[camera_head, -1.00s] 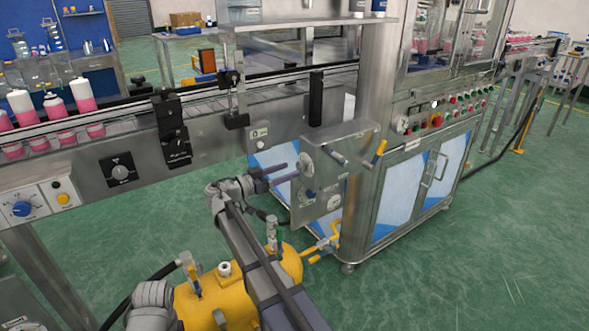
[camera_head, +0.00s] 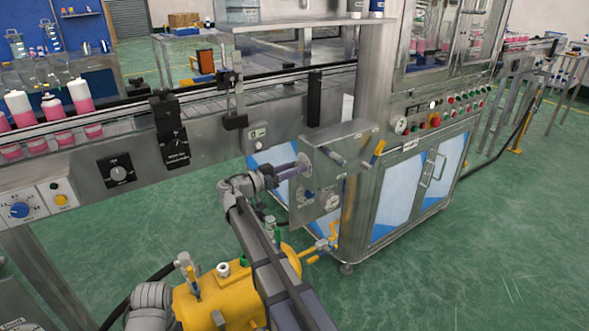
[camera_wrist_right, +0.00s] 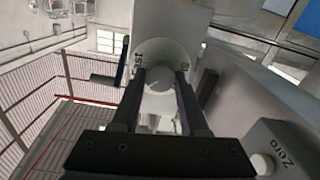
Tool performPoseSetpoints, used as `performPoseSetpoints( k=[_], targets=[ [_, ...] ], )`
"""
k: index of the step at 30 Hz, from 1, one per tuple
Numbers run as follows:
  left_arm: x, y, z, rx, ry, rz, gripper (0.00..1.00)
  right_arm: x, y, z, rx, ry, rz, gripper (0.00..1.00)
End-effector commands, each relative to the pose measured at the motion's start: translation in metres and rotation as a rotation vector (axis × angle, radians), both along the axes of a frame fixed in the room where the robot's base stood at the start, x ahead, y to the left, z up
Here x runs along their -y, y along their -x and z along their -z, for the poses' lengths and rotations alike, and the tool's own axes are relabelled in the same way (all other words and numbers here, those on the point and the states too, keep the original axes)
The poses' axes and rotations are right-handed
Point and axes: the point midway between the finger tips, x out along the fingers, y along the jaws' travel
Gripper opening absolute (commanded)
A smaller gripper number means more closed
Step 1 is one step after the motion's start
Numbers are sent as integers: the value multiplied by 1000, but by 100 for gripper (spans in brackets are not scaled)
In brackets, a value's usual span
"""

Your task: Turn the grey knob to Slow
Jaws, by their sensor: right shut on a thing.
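The grey knob (camera_head: 306,161) is on the left face of a metal control box (camera_head: 338,152) beside the conveyor. My right gripper (camera_head: 298,169) reaches it from the left, its fingers shut around the knob. In the right wrist view the knob (camera_wrist_right: 160,82) sits between the two fingers of my right gripper (camera_wrist_right: 162,85). Parts of printed words show either side of it, "ast" on the left and "S" on the right. The exact knob pointing cannot be told. My left gripper is not in view.
A "Zero" label and a round pale button (camera_wrist_right: 262,163) are at the lower right in the wrist view. A blue knob (camera_head: 308,195) lies just below the gripper. A yellow tank (camera_head: 210,298) stands below my arm.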

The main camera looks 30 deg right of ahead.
Motion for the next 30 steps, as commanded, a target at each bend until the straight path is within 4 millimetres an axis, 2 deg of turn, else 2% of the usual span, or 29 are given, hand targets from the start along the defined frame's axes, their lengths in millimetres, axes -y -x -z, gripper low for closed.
performPoseSetpoints(
  k=[1, 10, 20, 30],
  targets=[
    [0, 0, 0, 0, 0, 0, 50, 0, 0, 0, 0, 0, 0, 32],
    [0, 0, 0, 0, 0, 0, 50, 0, 0, 0, 0, 0, 0, 0],
    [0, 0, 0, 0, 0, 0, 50, 0, 0, 0, -24, 2, 0, 0],
    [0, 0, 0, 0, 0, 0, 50, 0, 0, 0, -237, 19, 0, 0]
  ],
)
